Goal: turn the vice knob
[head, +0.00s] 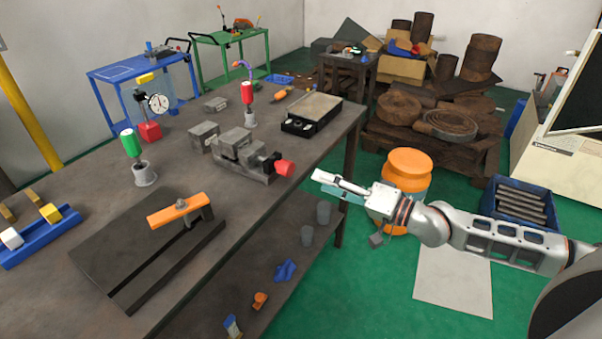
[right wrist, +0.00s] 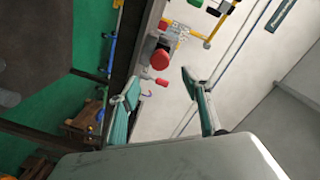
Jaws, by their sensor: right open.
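The grey vice (head: 240,157) sits on the workbench near its right edge. Its red knob (head: 284,168) points right, towards the edge. My right gripper (head: 327,183) is right of the knob, off the bench edge and apart from it. In the right wrist view the red knob (right wrist: 160,59) shows ahead, beyond the gap between the two spread fingers (right wrist: 160,78). The right gripper is open and empty. My left gripper is not in view.
The workbench (head: 95,190) holds a dark plate with an orange clamp (head: 179,210), a black case (head: 311,112) and green- and red-handled tools. An orange-lidded drum (head: 408,165) stands behind my right arm. Open air lies between gripper and knob.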

